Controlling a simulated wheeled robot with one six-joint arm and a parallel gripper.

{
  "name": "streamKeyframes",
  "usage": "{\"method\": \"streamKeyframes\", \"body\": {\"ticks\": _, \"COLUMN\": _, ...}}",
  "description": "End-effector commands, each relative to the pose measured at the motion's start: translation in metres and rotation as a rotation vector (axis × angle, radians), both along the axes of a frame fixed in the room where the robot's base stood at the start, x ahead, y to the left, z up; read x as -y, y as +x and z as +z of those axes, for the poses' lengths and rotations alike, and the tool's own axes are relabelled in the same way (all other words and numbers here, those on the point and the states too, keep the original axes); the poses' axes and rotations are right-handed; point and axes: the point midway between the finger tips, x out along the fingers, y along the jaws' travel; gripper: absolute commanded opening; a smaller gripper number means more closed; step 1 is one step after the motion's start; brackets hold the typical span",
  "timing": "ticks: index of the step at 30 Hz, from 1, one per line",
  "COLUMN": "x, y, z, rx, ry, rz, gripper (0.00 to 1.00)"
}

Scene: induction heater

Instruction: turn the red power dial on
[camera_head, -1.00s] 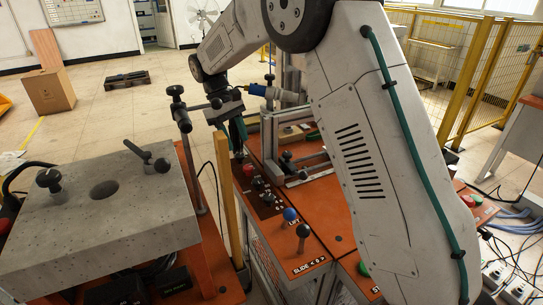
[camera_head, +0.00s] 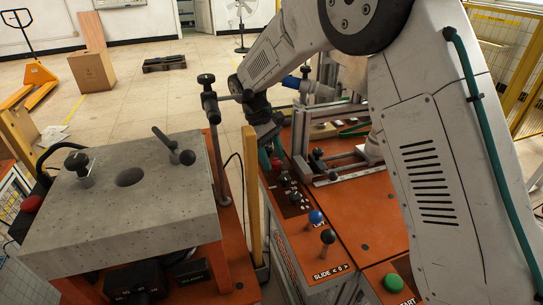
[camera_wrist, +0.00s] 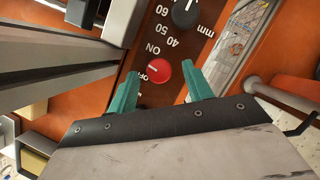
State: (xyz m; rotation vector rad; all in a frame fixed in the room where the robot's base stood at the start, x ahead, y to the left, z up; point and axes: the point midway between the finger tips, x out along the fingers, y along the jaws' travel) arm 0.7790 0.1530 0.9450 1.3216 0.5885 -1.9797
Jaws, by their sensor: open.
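The red power dial (camera_wrist: 154,74) sits on the orange panel in the wrist view, with "ON" and "OFF" printed beside it. Its exact pointer setting is too small to read surely. My gripper (camera_wrist: 160,88) is open, with one green finger to each side of the dial in the picture. The dial appears just past the fingertips, and I see no contact. In the head view my gripper (camera_head: 270,158) hangs low over the far end of the orange panel, close to the red dial (camera_head: 277,164).
A black dial (camera_wrist: 187,12) marked in mm is near the red one. A blue-knobbed lever (camera_head: 316,217), a black-knobbed lever (camera_head: 328,237) and a green start button (camera_head: 393,283) stand nearer. A wooden post (camera_head: 253,190) and a grey block (camera_head: 125,210) are left.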

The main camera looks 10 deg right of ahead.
Motion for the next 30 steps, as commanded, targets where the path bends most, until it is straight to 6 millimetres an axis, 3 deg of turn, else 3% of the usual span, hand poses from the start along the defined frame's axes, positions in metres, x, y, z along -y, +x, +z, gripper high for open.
{"method": "streamKeyframes", "body": {"ticks": 8, "x": 0.0013, "y": -0.0004, "z": -0.0023, "rx": 0.0, "ry": 0.0, "rz": -0.001, "gripper": 0.51}}
{"method": "streamKeyframes", "body": {"ticks": 13, "x": 0.0013, "y": -0.0004, "z": -0.0021, "rx": 0.0, "ry": 0.0, "rz": -0.001, "gripper": 0.06}}
{"method": "streamKeyframes", "body": {"ticks": 19, "x": 0.0019, "y": 0.0001, "z": -0.0022, "rx": 0.0, "ry": 0.001, "rz": -0.037, "gripper": 0.06}}
{"method": "streamKeyframes", "body": {"ticks": 30, "x": 0.0045, "y": 0.0021, "z": -0.0018, "rx": 0.0, "ry": 0.001, "rz": -0.394, "gripper": 0.06}}
